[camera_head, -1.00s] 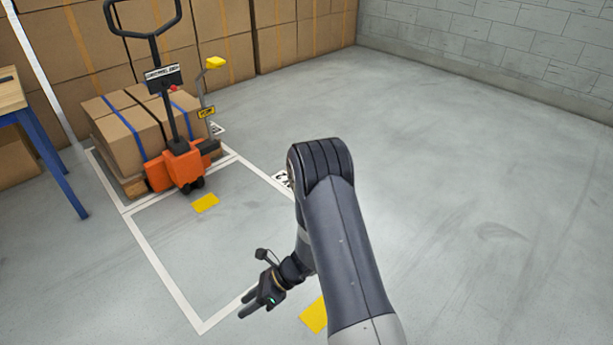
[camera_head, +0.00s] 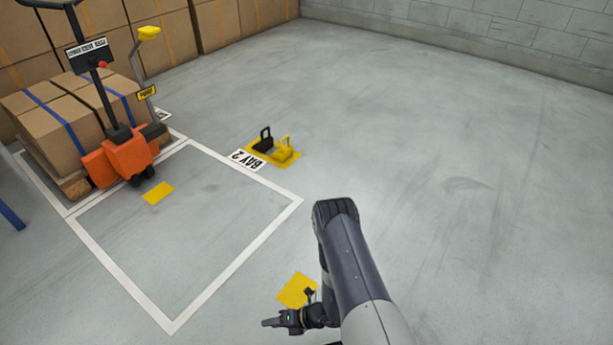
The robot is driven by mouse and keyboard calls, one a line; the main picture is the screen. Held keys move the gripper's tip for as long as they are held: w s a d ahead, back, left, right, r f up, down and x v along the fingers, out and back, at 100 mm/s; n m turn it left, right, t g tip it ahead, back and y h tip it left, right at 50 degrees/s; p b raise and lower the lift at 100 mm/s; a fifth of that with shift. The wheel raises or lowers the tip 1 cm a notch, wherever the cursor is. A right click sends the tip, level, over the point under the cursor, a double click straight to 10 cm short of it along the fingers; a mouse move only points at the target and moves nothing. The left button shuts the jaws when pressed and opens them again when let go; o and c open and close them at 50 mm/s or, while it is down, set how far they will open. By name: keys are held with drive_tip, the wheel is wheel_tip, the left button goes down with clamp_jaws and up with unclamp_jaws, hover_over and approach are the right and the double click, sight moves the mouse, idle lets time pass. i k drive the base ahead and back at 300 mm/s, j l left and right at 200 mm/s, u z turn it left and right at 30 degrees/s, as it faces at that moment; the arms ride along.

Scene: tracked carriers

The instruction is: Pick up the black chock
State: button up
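The black chock (camera_head: 264,141) has an upright handle and sits on a yellow floor patch (camera_head: 262,158) near the BAY 2 label. A yellow chock (camera_head: 283,150) of similar shape sits just right of it on the same patch. My gripper (camera_head: 266,323) is low at the bottom of the view, pointing left, well apart from the chock. It is small and seen from the side, so I cannot tell whether its fingers are open or shut.
An orange pallet truck (camera_head: 122,155) with strapped cartons (camera_head: 62,122) stands at the left. White lines (camera_head: 235,262) mark a bay with BAY 2 (camera_head: 246,160) on its edge. Yellow patches (camera_head: 158,193) lie flat on the floor. The floor at the right is clear.

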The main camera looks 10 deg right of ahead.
sight(263, 144)
drive_tip(key=i+j+z, duration=0.15)
drive_tip(key=i+z, duration=0.25)
drive_tip(key=i+j+z, duration=0.15)
drive_tip(key=z, duration=0.25)
drive_tip(key=i+j+z, duration=0.2)
drive_tip(key=j+z, duration=0.25)
drive_tip(key=i+j+z, duration=0.2)
drive_tip(key=j+z, duration=0.2)
drive_tip(key=i+j, duration=0.15)
drive_tip(key=j, duration=0.45)
drive_tip(key=i+j+z, duration=0.1)
drive_tip(key=j, duration=0.5)
drive_tip(key=i+j+z, duration=0.1)
drive_tip(key=j, duration=0.5)
drive_tip(key=i+j, duration=0.25)
drive_tip(key=j, duration=0.35)
drive_tip(key=i+j+z, duration=0.1)
drive_tip(key=j, duration=0.5)
drive_tip(key=i+j, duration=0.1)
drive_tip(key=j, duration=0.55)
drive_tip(key=z, duration=0.05)
